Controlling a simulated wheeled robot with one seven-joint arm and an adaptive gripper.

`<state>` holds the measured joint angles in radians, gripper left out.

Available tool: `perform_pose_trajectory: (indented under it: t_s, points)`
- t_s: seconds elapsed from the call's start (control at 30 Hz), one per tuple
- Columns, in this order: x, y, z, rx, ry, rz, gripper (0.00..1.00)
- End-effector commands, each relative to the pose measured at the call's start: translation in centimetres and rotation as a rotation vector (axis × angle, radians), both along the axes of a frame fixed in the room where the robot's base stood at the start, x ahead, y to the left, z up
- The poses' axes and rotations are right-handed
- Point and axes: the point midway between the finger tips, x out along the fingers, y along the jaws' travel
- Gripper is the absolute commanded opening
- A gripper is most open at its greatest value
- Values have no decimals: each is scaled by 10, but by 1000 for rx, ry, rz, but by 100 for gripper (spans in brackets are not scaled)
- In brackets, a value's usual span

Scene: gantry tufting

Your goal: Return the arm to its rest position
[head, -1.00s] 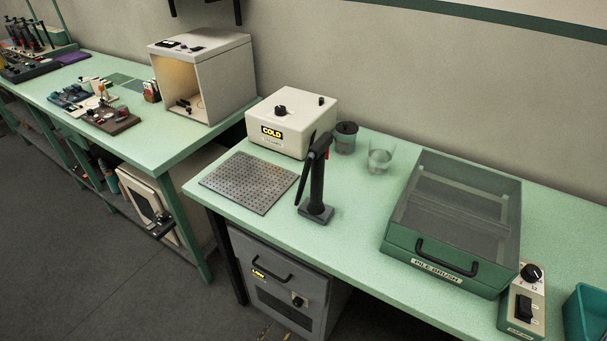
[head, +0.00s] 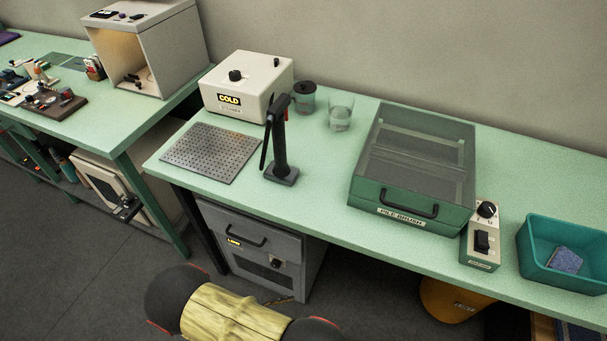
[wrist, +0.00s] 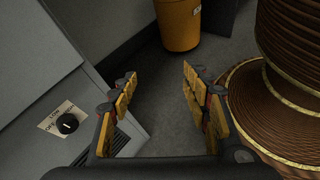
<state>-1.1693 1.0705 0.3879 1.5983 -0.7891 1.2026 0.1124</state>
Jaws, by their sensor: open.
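My gripper (wrist: 160,97) shows in the wrist view with its two yellow-padded fingers spread apart. It is open and nothing is between the fingers. It points down toward the dark floor, beside a grey cabinet with a black knob. In the head view a yellow and black part of my arm (head: 232,318) shows at the bottom edge, in front of the bench and low. The gripper's fingers are not visible in the head view.
The green bench (head: 330,195) carries a perforated plate (head: 212,152), a COLD box (head: 247,85), a black upright tool (head: 280,150), a PILE BRUSH box (head: 410,190) and a teal bin (head: 540,262). A grey cabinet (head: 255,255) stands below. In the wrist view, a large ribbed brown spool (wrist: 290,60) is close on the right.

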Motion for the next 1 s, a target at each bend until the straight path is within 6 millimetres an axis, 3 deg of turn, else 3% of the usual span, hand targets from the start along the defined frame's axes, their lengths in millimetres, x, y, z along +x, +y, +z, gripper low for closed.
perform_pose_trajectory:
  t_s: [0.03,0.47,1.0]
  points:
    - [2,0,23,45,4,-64,48]
    - [3,-19,176,418,-7,-527,48]
    - [3,-76,350,921,-187,-988,48]
